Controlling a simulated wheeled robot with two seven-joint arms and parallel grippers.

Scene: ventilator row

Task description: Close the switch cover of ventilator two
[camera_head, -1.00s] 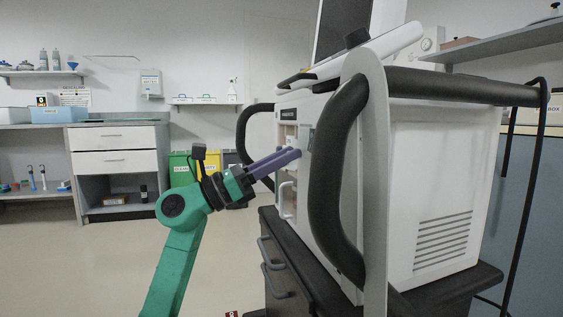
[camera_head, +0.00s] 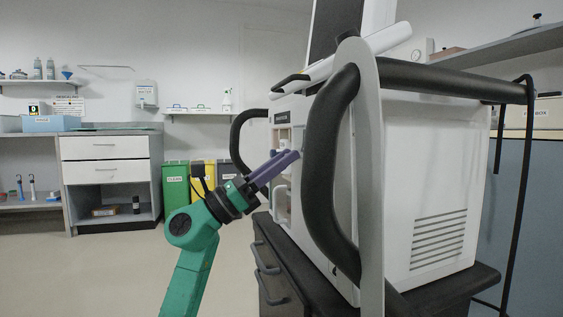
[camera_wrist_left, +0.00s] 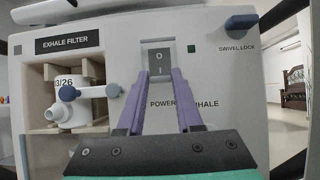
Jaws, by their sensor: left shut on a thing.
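The ventilator (camera_head: 440,150) is a white box on a dark cart, seen from its side in the head view. Its front panel (camera_wrist_left: 220,80) fills much of the left wrist view, with the labels EXHALE FILTER, POWER and SWIVEL LOCK. The grey switch cover (camera_wrist_left: 159,82) is at the panel's middle, below a grey rocker switch (camera_wrist_left: 159,58) that shows uncovered. My left gripper (camera_head: 293,156) has purple fingers; in the left wrist view (camera_wrist_left: 160,88) they reach either side of the grey cover and are shut on it. The cover's exact angle is unclear. My right gripper is out of view.
A white filter part (camera_wrist_left: 72,105) with a blue-grey knob sits in a recess left of the fingers. A black curved handle (camera_head: 330,165) stands close right of my left gripper in the head view. Open floor (camera_head: 110,270) lies to the left.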

